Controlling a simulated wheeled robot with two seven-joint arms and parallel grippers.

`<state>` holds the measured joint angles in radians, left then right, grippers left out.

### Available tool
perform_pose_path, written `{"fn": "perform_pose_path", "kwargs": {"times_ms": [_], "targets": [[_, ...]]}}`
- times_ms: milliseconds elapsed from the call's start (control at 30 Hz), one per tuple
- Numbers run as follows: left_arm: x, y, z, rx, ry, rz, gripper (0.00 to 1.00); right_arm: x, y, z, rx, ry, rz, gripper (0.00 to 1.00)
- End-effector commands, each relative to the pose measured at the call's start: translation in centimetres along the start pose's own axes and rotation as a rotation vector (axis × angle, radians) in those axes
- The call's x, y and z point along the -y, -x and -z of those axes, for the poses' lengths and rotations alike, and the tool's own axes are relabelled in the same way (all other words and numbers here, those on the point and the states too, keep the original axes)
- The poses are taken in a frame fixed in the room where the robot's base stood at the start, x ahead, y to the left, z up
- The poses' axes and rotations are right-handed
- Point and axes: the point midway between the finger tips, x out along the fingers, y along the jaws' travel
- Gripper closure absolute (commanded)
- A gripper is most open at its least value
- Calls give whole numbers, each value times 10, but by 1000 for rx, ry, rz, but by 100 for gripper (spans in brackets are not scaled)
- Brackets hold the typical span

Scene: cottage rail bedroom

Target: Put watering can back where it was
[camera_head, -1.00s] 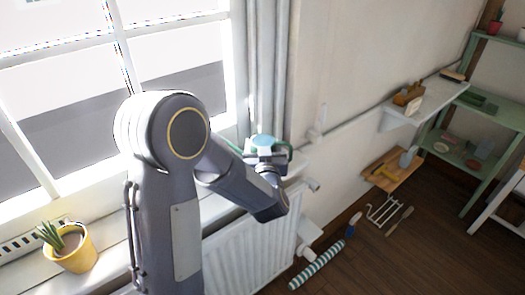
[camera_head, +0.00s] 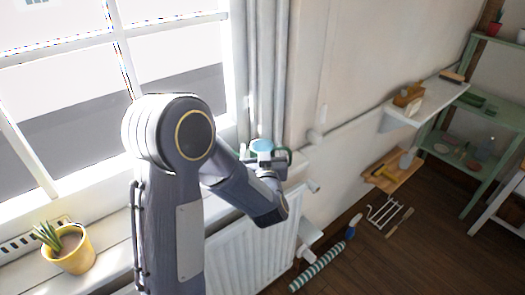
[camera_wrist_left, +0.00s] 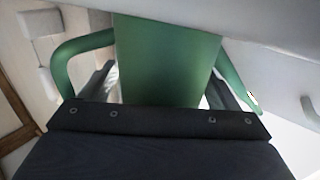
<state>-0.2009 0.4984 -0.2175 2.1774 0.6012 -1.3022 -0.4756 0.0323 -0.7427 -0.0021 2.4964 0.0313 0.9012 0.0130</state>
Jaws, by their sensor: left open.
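The green watering can (camera_head: 263,146) with a light blue top is at the right end of the windowsill, beside the curtain. Its green body (camera_wrist_left: 165,50) fills the middle of the left wrist view, with a loop-like handle on the left and a thinner green part on the right. My left gripper (camera_head: 264,161) is at the can, partly hiding it. Its dark fingers are apart, one on each side of the can's body; whether they touch it I cannot tell. The can's base is hidden in the head view. My right gripper is not in view.
A yellow pot with a plant (camera_head: 70,250) stands on the windowsill at left. A white radiator (camera_head: 255,250) is below the sill. A wall shelf (camera_head: 425,103), a green shelf unit (camera_head: 470,150) and a striped roll (camera_head: 318,267) on the floor are to the right.

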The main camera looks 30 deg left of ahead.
Motion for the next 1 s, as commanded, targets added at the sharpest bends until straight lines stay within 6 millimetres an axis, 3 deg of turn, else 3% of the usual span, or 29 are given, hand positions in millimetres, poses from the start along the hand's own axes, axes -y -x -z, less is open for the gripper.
{"fn": "perform_pose_path", "kwargs": {"times_ms": [167, 400, 600, 833, 1000], "targets": [[-1, 18, 1, 1, 0, -2, 16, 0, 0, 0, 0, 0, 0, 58], [-1, 72, 1, 0, 1, -6, 16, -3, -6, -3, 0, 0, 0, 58], [-1, 106, 2, 0, 1, -4, 16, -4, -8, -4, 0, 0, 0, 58], [-2, 118, 2, 30, 34, -26, 16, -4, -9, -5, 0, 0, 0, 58], [-18, 115, 1, 204, 207, -204, 16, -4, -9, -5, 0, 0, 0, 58]]}}
